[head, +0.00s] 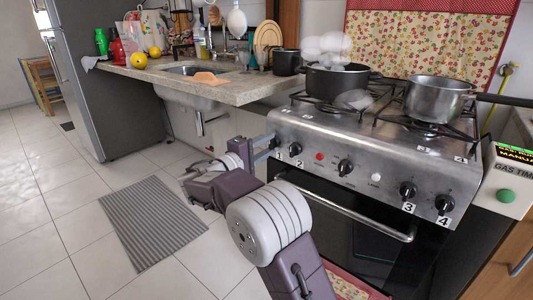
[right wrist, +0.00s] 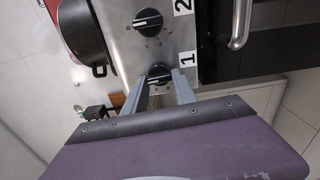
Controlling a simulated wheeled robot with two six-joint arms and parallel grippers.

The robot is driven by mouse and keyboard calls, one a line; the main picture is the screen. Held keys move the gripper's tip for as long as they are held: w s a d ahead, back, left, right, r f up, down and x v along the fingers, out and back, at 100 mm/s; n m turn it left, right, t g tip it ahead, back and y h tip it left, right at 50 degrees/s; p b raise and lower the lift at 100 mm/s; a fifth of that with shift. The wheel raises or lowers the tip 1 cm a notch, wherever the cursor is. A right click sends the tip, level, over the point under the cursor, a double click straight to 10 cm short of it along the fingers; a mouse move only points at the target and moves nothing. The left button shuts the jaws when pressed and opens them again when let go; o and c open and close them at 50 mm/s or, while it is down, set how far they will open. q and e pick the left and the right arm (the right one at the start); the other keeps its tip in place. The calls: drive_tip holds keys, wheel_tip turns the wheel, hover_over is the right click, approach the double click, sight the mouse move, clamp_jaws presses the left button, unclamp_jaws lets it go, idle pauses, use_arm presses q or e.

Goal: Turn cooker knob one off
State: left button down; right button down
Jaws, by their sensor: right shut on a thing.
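Cooker knob one (right wrist: 158,72) is a black round knob on the steel front panel, beside the label "1" (right wrist: 187,59) in the right wrist view. My right gripper (right wrist: 160,77) has one finger on each side of the knob and is shut on it. In the head view my right gripper (head: 268,146) reaches the left end of the cooker panel (head: 325,147), where the gripper mostly hides knob one. My left gripper is not in view.
Knob two (right wrist: 148,21) sits close beside knob one. Other knobs, such as knob three (head: 408,190), line the panel. A steaming black pot (head: 335,84) and a steel pan (head: 436,100) stand on the hob. The oven handle (head: 345,208) sticks out below.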

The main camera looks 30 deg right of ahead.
drive_tip(key=shift+f+m+b, duration=0.15)
drive_tip(key=shift+m+b, duration=0.15)
idle(0.4)
drive_tip(key=c, duration=1)
unclamp_jaws()
drive_tip(key=p+v, duration=0.3)
drive_tip(key=v, duration=0.6)
drive_tip(key=shift+p, duration=0.35)
drive_tip(key=shift+a, duration=0.1)
